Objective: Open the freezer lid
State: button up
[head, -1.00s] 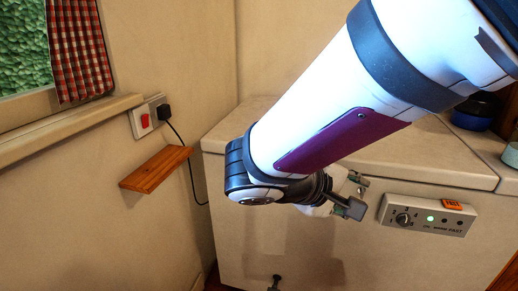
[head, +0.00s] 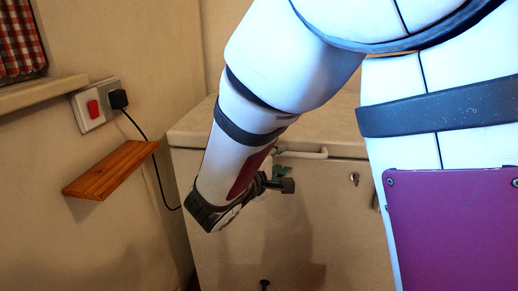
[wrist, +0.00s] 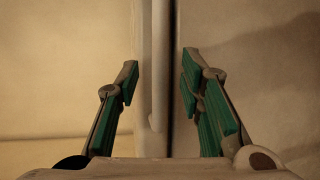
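The chest freezer (head: 330,235) stands against the wall, its pale lid (head: 345,125) down. A white bar handle (head: 305,153) sits at the lid's front edge in the head view. In the wrist view the handle (wrist: 157,70) runs upright between the fingers, beside the dark seam under the lid. My gripper (wrist: 160,85) is open, one green-padded finger on each side of the handle, with gaps to both. In the head view my forearm hides most of the gripper; a green pad (head: 283,171) shows just below the handle.
A small keyhole lock (head: 354,179) is on the freezer front, right of the handle. A wooden wall shelf (head: 112,170) juts out at the left, below a switched socket (head: 95,106) with a black plug and cable. My arm hides the freezer's right side.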

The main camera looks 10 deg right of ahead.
aim_at(288, 156)
jog(key=x, duration=0.6)
jog(key=shift+s+b, duration=0.1)
jog(key=shift+b, duration=0.25)
grip_shut()
